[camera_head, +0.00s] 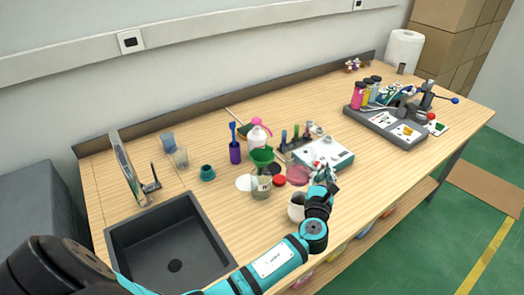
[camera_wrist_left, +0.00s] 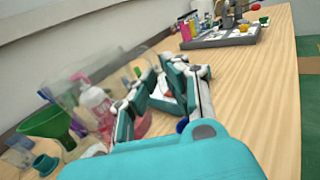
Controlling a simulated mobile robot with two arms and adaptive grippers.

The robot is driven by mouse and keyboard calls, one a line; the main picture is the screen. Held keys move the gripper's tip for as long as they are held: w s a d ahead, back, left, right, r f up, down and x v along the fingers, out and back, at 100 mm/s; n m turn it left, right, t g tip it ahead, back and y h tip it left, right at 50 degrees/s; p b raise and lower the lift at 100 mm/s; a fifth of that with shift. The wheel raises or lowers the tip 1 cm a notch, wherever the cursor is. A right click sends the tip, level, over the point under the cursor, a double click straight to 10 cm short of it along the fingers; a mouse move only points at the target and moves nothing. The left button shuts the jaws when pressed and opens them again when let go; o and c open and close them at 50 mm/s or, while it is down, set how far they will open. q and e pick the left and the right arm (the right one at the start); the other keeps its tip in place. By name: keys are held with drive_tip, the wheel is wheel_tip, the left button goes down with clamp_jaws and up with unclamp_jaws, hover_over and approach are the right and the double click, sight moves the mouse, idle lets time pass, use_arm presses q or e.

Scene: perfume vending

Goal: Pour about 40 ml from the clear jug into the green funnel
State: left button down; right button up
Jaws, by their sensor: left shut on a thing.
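The green funnel (camera_head: 262,156) stands upright over a small clear vessel (camera_head: 261,187) near the middle of the table. It also shows at the left of the left wrist view (camera_wrist_left: 48,122). My left gripper (camera_head: 323,188) is to the right of the funnel and nearer the front edge. The clear jug (camera_head: 297,208) is just left of this gripper, looks pale and roughly upright, and is partly hidden by it. In the left wrist view the jug seems to be the see-through shape (camera_wrist_left: 88,72) beside my left gripper (camera_wrist_left: 168,88). The liquid level cannot be made out.
A white scale (camera_head: 325,154) is behind my left gripper. A dark sink (camera_head: 170,250) lies at front left. The right table is clear before a grey tray (camera_head: 385,127).

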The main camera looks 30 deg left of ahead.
use_arm(q)
drive_tip(key=shift+s+d+r, duration=0.1)
drive_tip(key=shift+s+r, duration=0.15)
drive_tip(key=shift+s, duration=0.05)
drive_tip(key=shift+w+a, duration=0.15)
drive_tip(key=shift+a, duration=0.05)
drive_tip(key=s+a+r+n+p, duration=0.1)
drive_tip(key=s+a+r+n, duration=0.2)
drive_tip(key=a+r+n, duration=0.5)
drive_tip(key=shift+a+r+n+p, duration=0.4)
drive_tip(key=shift+r+n, duration=1.5)
drive_tip(key=shift+r, duration=0.05)
use_arm(e)
drive_tip(key=shift+s+d+r, duration=0.15)
drive_tip(key=shift+s+r, duration=0.05)
drive_tip(key=shift+r, duration=0.7)
